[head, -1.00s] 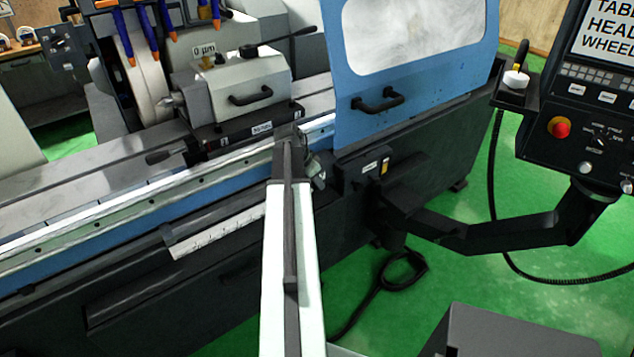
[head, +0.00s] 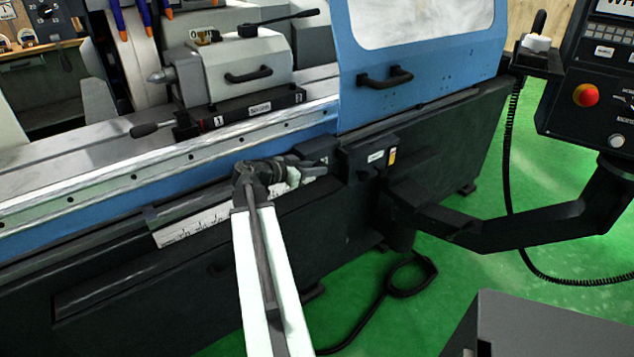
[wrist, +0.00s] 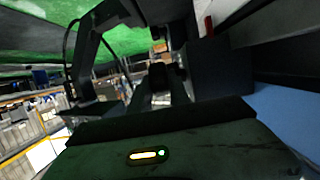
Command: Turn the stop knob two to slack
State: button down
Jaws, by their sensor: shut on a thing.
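My gripper (head: 311,172) is at the front of the grinder in the head view, below the blue table edge and just left of a dark box with a yellow mark. It is shut on a small dark part, which I take to be stop knob two. The jaws and my wrist cover most of the knob, so its angle cannot be read. A dark stop block (head: 317,149) shows just above the jaws. In the wrist view, dark shapes fill the middle and the knob cannot be clearly told apart.
The dark switch box (head: 368,158) is close to the right of my gripper. A white scale strip (head: 190,230) is at left. The control panel arm (head: 510,228) juts out at right, and a black cable (head: 408,275) lies on the green floor.

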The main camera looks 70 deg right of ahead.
jog(key=f+g+h+b, duration=0.1)
jog(key=b, duration=0.2)
jog(key=shift+a+f+h+b, duration=0.15)
jog(key=shift+h+b, duration=0.15)
jog(key=shift+b, duration=0.1)
jog(key=shift+g+h+b, duration=0.3)
jog(key=shift+h+b, duration=0.2)
jog(key=shift+b, duration=0.45)
jog(key=shift+s+r, duration=0.1)
jog(key=shift+r, duration=0.2)
jog(key=c, duration=1.5)
grip_release()
jog(key=v, duration=0.7)
jog(key=shift+w+a, duration=0.25)
jog(key=shift+a, duration=0.05)
